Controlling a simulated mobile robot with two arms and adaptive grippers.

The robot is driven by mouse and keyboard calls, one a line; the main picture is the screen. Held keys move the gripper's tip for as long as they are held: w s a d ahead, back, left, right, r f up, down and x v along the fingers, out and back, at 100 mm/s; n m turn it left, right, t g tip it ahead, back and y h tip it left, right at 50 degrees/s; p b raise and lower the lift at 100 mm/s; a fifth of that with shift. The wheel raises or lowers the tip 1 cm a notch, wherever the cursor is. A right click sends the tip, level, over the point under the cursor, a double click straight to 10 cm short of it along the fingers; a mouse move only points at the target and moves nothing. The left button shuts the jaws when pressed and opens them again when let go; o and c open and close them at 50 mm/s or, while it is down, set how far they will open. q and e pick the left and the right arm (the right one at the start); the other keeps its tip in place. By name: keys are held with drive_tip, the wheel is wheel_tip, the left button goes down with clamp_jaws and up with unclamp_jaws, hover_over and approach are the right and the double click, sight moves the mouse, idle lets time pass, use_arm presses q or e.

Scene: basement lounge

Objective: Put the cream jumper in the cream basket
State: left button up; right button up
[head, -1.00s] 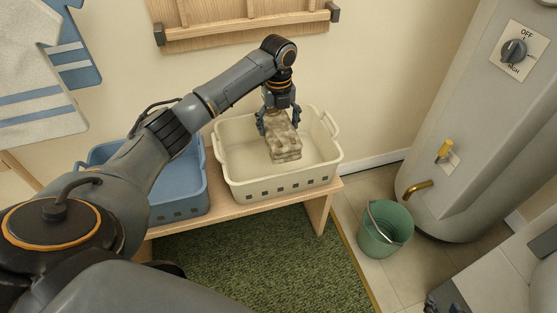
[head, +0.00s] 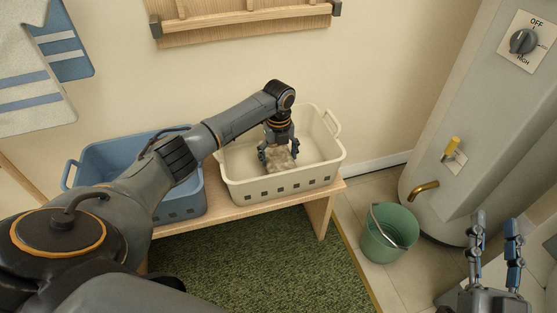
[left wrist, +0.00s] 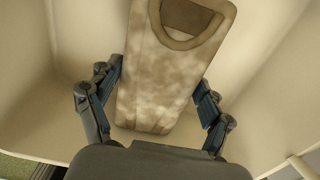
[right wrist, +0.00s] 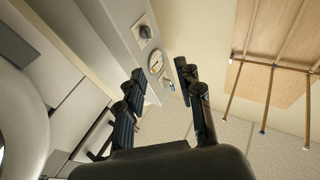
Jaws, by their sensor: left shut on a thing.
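The cream jumper (head: 281,161), a folded mottled cream bundle, is down inside the cream basket (head: 285,186). My left gripper (head: 279,155) is shut on it, with a finger on each side. In the left wrist view the jumper (left wrist: 165,85) lies between the fingertips, its brown-edged neckline at the top, and the pale basket walls (left wrist: 40,95) surround it. Whether it rests on the basket floor I cannot tell. My right gripper (head: 496,235) is open and empty at the lower right of the head view, far from the basket.
A blue basket (head: 180,208) stands left of the cream one on the wooden bench (head: 235,218). A green bucket (head: 388,238) is on the floor to the right, near a grey tank (head: 450,150). A wooden rack (head: 240,25) hangs on the wall above.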

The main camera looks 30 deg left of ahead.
use_arm(q)
drive_tip(key=shift+f, duration=0.4)
use_arm(e)
drive_tip(key=shift+s+r+t+y, duration=0.25)
drive_tip(key=shift+r+t+y, duration=0.05)
drive_tip(key=shift+r, duration=0.4)
use_arm(q)
drive_tip(key=shift+f, duration=0.15)
drive_tip(key=o, duration=1.3)
drive_tip(key=shift+o, duration=0.2)
